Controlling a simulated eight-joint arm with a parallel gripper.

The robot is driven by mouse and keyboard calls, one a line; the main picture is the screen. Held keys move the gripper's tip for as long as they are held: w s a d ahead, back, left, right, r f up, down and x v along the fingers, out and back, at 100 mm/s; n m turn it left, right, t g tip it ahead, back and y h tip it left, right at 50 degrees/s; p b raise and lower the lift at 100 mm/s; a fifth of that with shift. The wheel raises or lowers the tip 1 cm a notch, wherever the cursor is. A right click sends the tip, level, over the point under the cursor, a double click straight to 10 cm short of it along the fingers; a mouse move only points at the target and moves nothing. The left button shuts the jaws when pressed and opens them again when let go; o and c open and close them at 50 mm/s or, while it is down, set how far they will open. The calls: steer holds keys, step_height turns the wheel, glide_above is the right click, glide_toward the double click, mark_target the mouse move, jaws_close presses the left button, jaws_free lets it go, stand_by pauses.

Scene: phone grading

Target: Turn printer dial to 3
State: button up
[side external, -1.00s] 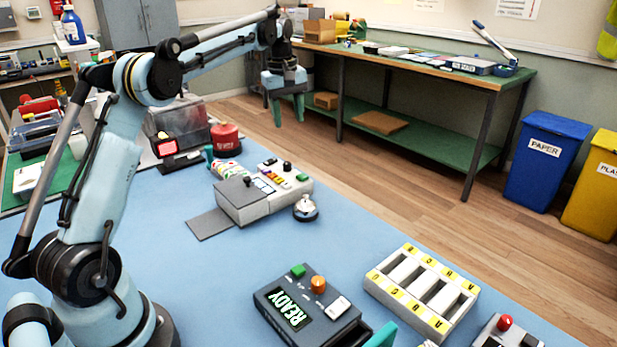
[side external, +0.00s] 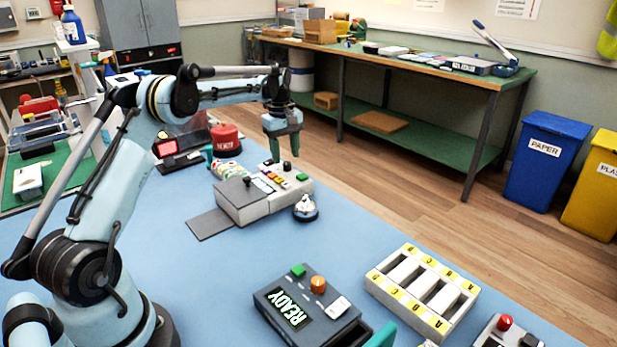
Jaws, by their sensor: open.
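A dark box with a lit green READY display (side external: 292,310) stands at the front middle of the blue table; it looks like the printer. An orange round knob (side external: 318,285), likely its dial, sits on its top between a green button (side external: 298,270) and a white key (side external: 339,307). I cannot read any numbers or the knob's setting. My gripper (side external: 285,156) is open and empty, its green fingers pointing down. It is above the rear of a grey console, well behind the dark box and apart from the knob.
The grey console (side external: 262,200) with coloured keys stands mid-table, a silver bell (side external: 305,210) beside it. A white slotted rack (side external: 422,290) with yellow labels is right of the dark box. A red-button box (side external: 505,330) is at lower right. Blue table (side external: 200,275) is bare at front left.

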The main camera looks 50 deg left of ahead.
mark_target(287, 166)
steer(key=shift+f, duration=1.35)
steer(key=shift+c, duration=0.2)
jaws_close()
